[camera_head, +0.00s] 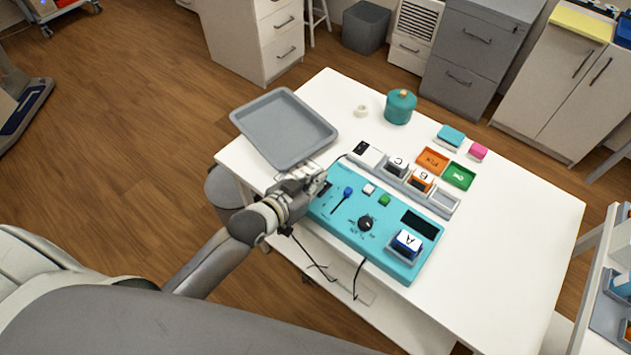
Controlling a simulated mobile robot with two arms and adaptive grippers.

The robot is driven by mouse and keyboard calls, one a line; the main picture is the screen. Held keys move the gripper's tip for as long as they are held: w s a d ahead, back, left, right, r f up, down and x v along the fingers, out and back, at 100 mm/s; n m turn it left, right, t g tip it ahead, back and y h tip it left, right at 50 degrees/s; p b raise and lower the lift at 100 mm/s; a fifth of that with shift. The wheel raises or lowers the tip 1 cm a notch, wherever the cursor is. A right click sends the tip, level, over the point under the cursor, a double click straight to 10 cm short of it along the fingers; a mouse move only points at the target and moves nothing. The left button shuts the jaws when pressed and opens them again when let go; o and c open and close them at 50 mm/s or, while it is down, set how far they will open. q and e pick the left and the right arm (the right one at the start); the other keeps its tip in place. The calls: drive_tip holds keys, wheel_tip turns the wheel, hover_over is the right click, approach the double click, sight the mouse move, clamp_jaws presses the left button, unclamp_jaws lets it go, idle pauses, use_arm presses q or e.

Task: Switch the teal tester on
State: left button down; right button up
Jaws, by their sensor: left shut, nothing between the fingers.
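The teal tester (340,229) lies on the white table near its front edge. Its face carries a blue-capped slider (348,191), a white button (369,189), a green button (384,200), a black knob (366,223) and a dark, blank display (419,222). A block marked A (407,242) sits in a holder at its right end. My left gripper (320,183) is shut and empty, over the tester's left end. It hides part of that end; I cannot tell whether it touches or where the power switch stands. My right gripper is not in view.
A grey tray (247,119) lies left of the tester. A rack behind the tester holds blocks marked C (397,166) and B (421,180). Orange (432,160) and green (459,175) cards and a teal jar (400,107) stand farther back. The table's right side is clear.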

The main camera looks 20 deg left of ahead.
use_arm(q)
drive_tip(key=shift+s+f, duration=0.1)
drive_tip(key=shift+f, duration=0.35)
drive_tip(key=shift+s+a+f, duration=0.1)
drive_tip(key=shift+s+f, duration=0.15)
drive_tip(key=shift+f, duration=0.25)
drive_tip(key=shift+w+r, duration=0.1)
drive_tip(key=shift+r, duration=0.1)
drive_tip(key=shift+r+p, duration=0.7)
drive_tip(key=shift+p, duration=0.35)
